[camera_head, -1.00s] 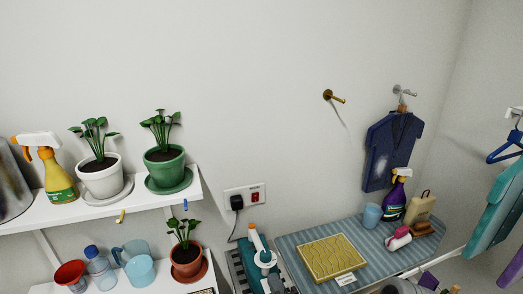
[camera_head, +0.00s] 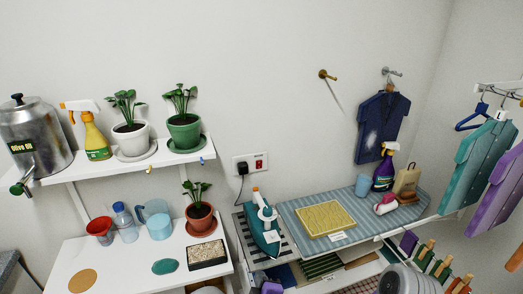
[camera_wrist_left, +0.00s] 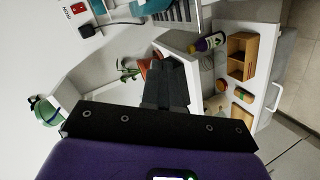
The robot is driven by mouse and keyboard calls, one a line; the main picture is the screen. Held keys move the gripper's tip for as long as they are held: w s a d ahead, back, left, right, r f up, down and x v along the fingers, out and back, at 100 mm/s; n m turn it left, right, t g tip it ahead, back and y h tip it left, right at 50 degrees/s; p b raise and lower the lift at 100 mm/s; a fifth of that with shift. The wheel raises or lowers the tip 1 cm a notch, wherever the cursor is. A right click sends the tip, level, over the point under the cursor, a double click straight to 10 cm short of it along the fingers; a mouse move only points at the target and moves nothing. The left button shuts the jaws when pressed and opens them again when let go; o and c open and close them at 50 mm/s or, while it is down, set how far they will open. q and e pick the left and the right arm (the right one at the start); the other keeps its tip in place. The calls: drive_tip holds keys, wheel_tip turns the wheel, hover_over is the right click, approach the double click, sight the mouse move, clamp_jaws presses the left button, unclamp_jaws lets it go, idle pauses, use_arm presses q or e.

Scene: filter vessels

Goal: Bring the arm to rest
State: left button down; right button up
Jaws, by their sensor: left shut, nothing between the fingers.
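My left gripper (camera_wrist_left: 166,82) shows in the left wrist view as dark fingers in the middle of the picture, shut with nothing between them. Behind the fingers are a potted plant (camera_wrist_left: 128,70) and white shelving (camera_wrist_left: 262,108); I see no contact with either. I cannot make out the left gripper in the head view. My right gripper is in neither current view.
A white shelf (camera_head: 65,174) holds an olive oil can (camera_head: 38,135), a yellow spray bottle (camera_head: 95,140) and potted plants. A lower white surface (camera_head: 120,272) holds a red pot (camera_head: 201,218). Right of it are a teal iron (camera_head: 262,235) and a blue striped board (camera_head: 290,210).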

use_arm(q)
drive_tip(key=s+a+f+m+g+h, duration=0.2)
drive_tip(key=a+f+m+g, duration=0.3)
drive_tip(key=f, duration=0.7)
drive_tip(key=s+a+f+m+g+h, duration=0.2)
drive_tip(key=s+f+m+g, duration=0.2)
drive_tip(key=s+f, duration=0.3)
drive_tip(key=s+a+f+m+g+h, duration=0.2)
drive_tip(key=s+f, duration=0.5)
drive_tip(key=s, duration=0.5)
drive_tip(key=shift+s+a+m+g+h, duration=0.25)
drive_tip(key=shift+m+g+h, duration=0.45)
drive_tip(key=shift+m+g, duration=0.35)
